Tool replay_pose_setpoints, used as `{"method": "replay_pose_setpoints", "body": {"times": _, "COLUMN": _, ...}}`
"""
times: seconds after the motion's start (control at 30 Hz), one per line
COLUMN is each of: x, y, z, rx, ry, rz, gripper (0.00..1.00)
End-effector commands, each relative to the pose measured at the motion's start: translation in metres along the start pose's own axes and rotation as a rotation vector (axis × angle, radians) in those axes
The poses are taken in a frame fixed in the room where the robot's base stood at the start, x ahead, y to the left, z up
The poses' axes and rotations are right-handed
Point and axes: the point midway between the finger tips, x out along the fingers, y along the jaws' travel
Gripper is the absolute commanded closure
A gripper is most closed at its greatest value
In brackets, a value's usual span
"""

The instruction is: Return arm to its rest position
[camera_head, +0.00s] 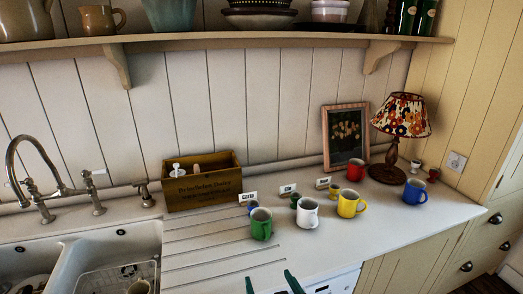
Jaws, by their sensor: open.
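My gripper (270,278) shows only at the bottom edge of the head view. Its two dark green fingertips are apart, with nothing seen between them. They are in front of the countertop (225,262), below the green mug (261,224) in the picture. The rest of my arm is out of view.
A white mug (307,213), yellow mug (350,204), red mug (355,170) and blue mug (415,192) stand on the counter with small cups and label cards. A wooden box (203,186), lamp (401,120) and picture frame (345,135) stand behind. The sink (110,245) is left.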

Motion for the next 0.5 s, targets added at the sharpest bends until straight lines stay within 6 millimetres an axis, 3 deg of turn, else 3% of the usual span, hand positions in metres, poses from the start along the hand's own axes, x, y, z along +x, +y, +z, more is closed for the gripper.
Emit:
{"method": "replay_pose_setpoints", "body": {"times": 0.27, "x": -0.011, "y": -0.009, "z": 0.062, "rx": 0.060, "ry": 0.005, "rz": 0.060, "gripper": 0.21}}
{"method": "replay_pose_setpoints", "body": {"times": 0.5, "x": -0.040, "y": -0.020, "z": 0.125, "rx": 0.099, "ry": 0.024, "rz": 0.135, "gripper": 0.21}}
